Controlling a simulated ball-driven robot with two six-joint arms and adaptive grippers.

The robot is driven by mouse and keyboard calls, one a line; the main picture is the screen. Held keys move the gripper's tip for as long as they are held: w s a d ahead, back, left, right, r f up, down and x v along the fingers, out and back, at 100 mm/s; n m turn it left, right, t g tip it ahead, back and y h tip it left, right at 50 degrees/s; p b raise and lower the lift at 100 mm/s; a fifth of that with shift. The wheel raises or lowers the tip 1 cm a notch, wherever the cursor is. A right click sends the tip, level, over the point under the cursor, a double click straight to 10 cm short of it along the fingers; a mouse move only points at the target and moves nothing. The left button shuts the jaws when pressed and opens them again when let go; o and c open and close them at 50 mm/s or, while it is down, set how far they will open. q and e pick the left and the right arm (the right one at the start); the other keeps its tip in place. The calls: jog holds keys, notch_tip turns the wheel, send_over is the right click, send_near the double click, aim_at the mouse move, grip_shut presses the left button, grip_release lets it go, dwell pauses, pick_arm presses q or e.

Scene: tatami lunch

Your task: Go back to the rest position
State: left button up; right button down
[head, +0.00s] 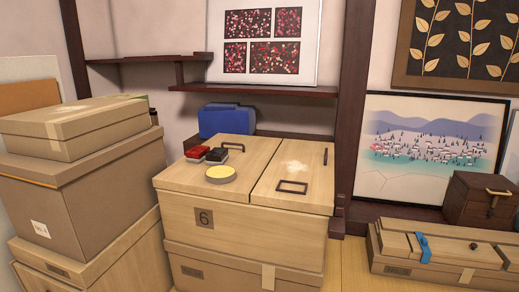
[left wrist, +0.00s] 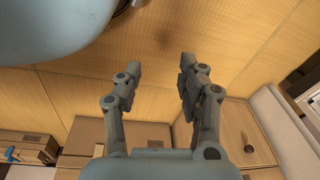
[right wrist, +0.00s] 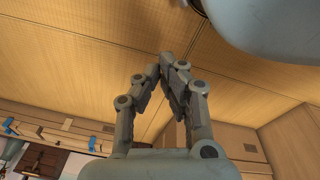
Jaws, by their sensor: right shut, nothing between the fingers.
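My left gripper (left wrist: 160,68) shows in the left wrist view with its two fingers apart and nothing between them. It is over the bare tatami floor (left wrist: 240,45). My right gripper (right wrist: 167,64) shows in the right wrist view with its fingertips together and nothing held, also over bare tatami. Neither gripper is in the head view. Parts of my own pale blue body show at the upper edge of both wrist views.
A wooden box marked 6 (head: 255,215) carries red and black items and a round yellow-topped thing (head: 220,174). Stacked cardboard boxes (head: 90,205) stand at left. A low wooden chest (head: 445,250) lies at right under a framed landscape picture (head: 425,150). A blue case (head: 225,120) stands behind.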

pick_arm(q)
jog(key=s+a+f+p, duration=0.1)
jog(key=s+p, duration=0.5)
jog(key=s, duration=0.2)
jog(key=s+a+f+g+p, duration=0.1)
jog(key=s+p, duration=0.6)
jog(key=s, duration=0.2)
jog(key=shift+s+f, duration=0.15)
jog(key=shift+f, duration=0.2)
pick_arm(e)
jog(key=s+d+f, duration=0.1)
jog(key=s, duration=0.7)
jog(key=s+d+f+g, duration=0.1)
jog(key=s, duration=0.8)
jog(key=shift+s+f, duration=0.15)
jog(key=shift+f, duration=0.2)
